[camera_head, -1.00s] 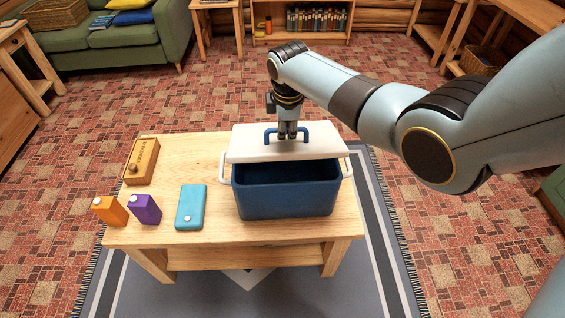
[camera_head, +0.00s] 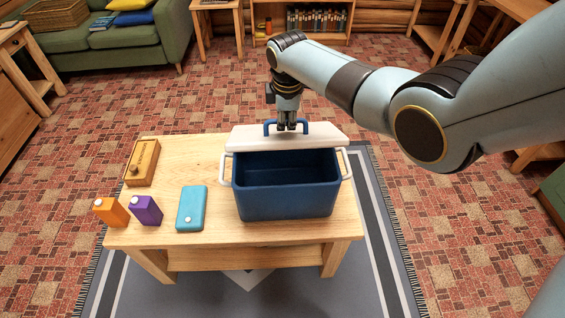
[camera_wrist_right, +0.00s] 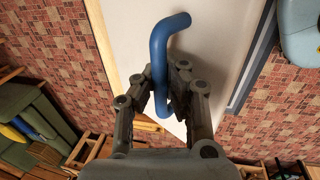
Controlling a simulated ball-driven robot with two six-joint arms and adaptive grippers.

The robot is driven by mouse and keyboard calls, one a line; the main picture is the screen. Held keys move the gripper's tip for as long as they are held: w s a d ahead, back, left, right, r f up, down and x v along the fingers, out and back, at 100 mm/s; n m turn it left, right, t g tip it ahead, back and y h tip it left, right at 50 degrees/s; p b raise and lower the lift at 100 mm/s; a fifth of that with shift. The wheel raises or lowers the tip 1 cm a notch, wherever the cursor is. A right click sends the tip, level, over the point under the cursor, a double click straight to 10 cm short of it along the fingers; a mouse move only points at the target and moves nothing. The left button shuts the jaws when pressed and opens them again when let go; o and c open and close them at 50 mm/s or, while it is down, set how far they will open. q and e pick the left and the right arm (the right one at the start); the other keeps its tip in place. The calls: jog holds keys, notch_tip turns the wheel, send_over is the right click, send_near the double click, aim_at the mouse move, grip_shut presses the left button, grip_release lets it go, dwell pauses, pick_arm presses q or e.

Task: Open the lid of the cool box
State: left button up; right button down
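The dark blue cool box (camera_head: 288,200) with white side handles stands at the right of the low wooden table. Its white lid (camera_head: 243,137) is raised at the front and tilted back, so the dark inside is partly visible. The lid's blue handle (camera_head: 268,127) is on its top. My right gripper (camera_head: 286,127) is at this handle. In the right wrist view, its fingers (camera_wrist_right: 165,72) sit on either side of the blue bar (camera_wrist_right: 159,55) and look closed on it, with the white lid (camera_wrist_right: 213,35) behind. My left gripper is out of view.
On the table (camera_head: 215,160) left of the cool box are a wooden box (camera_head: 142,163), an orange carton (camera_head: 111,212), a purple carton (camera_head: 146,210) and a light blue case (camera_head: 191,209). Open floor lies behind the table. A green sofa (camera_head: 110,45) stands farther back.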

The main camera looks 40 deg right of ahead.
jog(key=shift+w+d+r, duration=0.35)
jog(key=shift+w+r, duration=0.2)
jog(key=shift+w, duration=0.1)
dwell(0.3)
jog(key=shift+w+d+r, duration=0.4)
jog(key=shift+w, duration=0.25)
jog(key=shift+w+d+r+b, duration=0.4)
jog(key=shift+w+b, duration=0.1)
jog(key=shift+w, duration=0.15)
jog(key=shift+w, duration=0.1)
